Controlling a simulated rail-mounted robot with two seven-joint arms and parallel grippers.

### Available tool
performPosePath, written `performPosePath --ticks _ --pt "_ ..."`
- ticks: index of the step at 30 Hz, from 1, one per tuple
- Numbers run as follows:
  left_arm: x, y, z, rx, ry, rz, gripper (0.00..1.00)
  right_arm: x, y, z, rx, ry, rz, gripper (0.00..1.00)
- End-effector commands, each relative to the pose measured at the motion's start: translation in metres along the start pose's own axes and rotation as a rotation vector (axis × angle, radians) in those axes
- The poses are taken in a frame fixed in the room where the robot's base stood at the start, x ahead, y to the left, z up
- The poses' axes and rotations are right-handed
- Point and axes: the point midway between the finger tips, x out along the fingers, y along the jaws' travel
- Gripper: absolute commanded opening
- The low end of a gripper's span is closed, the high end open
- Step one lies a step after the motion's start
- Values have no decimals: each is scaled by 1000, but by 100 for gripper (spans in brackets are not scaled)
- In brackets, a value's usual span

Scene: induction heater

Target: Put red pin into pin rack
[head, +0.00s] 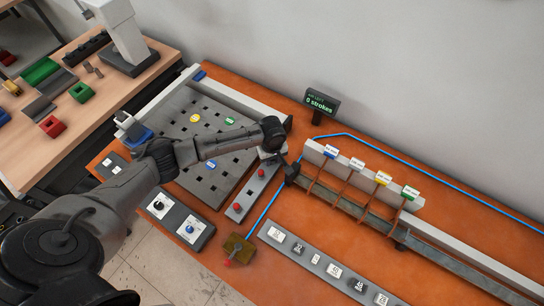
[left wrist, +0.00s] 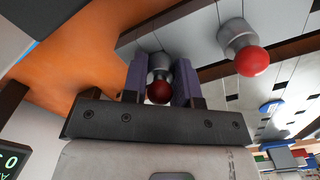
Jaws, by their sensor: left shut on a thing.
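A narrow grey strip, which looks like the pin rack (head: 244,199), lies on the orange bench beside the perforated plate. Small red knobs show along it, one near its lower end (head: 237,207). My left gripper (head: 266,156) is over the strip's upper end, its fingers largely hidden by the arm. In the left wrist view my left gripper (left wrist: 160,82) is shut on a red pin (left wrist: 159,91), a red ball on a grey collar between the two purple fingers. Another red pin (left wrist: 250,59) stands beside it. Whether the held pin is seated cannot be told. My right gripper is not in view.
The perforated grey plate (head: 205,175) lies left of the strip. A rail with brown coils and coloured tags (head: 350,185) stands to the right. A small display (head: 322,103) stands at the back. A brown block (head: 238,248) and a button strip (head: 315,260) lie in front.

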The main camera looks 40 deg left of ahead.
Motion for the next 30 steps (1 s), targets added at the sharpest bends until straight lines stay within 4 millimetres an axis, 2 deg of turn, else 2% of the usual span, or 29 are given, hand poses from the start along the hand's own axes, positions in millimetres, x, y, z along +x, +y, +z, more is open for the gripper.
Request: performPosePath --ticks 12,13,21,22,30 --pt "3 0 0 0 0 1 1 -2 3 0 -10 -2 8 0" --pt "3 0 0 0 0 1 28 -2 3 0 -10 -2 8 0" --pt "3 0 0 0 0 1 54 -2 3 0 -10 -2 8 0" --pt "3 0 0 0 0 1 57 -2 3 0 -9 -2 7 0" --pt "1 0 0 0 0 1 57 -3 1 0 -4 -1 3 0"
